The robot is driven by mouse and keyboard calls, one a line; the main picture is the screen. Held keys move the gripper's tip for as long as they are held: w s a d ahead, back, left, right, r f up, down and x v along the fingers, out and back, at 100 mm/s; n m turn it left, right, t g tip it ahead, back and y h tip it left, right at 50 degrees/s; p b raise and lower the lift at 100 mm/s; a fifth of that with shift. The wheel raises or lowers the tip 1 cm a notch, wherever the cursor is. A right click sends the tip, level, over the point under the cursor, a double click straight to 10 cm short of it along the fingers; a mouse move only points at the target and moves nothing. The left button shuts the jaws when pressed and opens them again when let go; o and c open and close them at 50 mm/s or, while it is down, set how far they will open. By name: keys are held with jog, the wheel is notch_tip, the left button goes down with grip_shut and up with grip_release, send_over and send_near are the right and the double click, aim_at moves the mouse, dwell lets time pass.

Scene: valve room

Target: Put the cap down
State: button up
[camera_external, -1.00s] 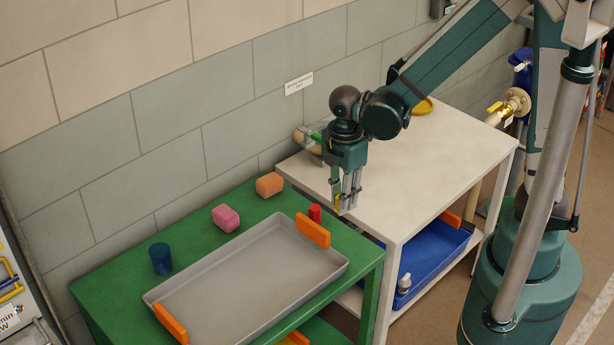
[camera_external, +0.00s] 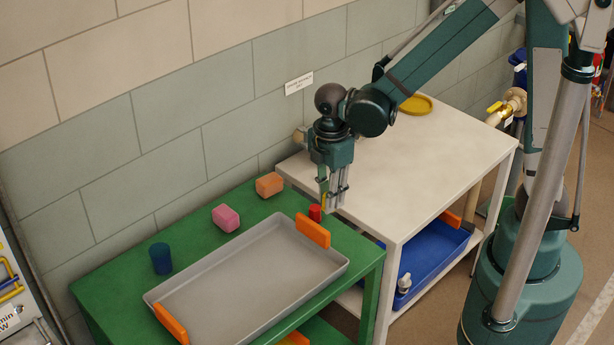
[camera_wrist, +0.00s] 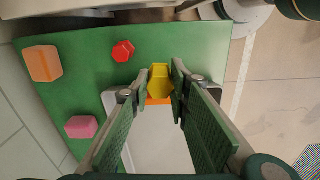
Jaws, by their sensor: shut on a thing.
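A yellow six-sided cap (camera_wrist: 159,77) sits between the two fingertips in the wrist view. My gripper (camera_wrist: 160,84) is shut on it. In the outside view my gripper (camera_external: 330,204) points down near the right end of the green table, and only a bit of yellow (camera_external: 325,198) shows between the fingers. The cap is held above the table, close to the tray's far orange handle (camera_external: 313,230). How high it hangs is hard to tell.
The grey tray (camera_external: 240,285) fills the front of the green table (camera_external: 120,262). A red piece (camera_external: 315,212), an orange block (camera_external: 269,185), a pink block (camera_external: 226,217) and a blue cylinder (camera_external: 161,258) stand behind it. A white table (camera_external: 450,150) adjoins at right, with a yellow dish (camera_external: 417,104).

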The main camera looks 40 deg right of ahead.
jog(key=w+a, duration=0.7)
jog(key=a, duration=0.5)
jog(key=w+a+r, duration=0.1)
jog(key=w+a, duration=0.6)
jog(key=a, duration=0.5)
jog(key=w+a, duration=0.6)
jog(key=a, duration=0.6)
jog(key=w+a+f+p, duration=0.1)
jog(key=a, duration=1.3)
jog(key=shift+w+a+n, duration=0.25)
jog(key=shift+a+n, duration=0.15)
jog(key=shift+f, duration=0.1)
jog(key=shift+f+b, duration=0.45)
jog(key=shift+f, duration=2.7)
jog(key=shift+f+b, duration=0.35)
jog(key=shift+f, duration=1.5)
jog(key=shift+f, duration=0.1)
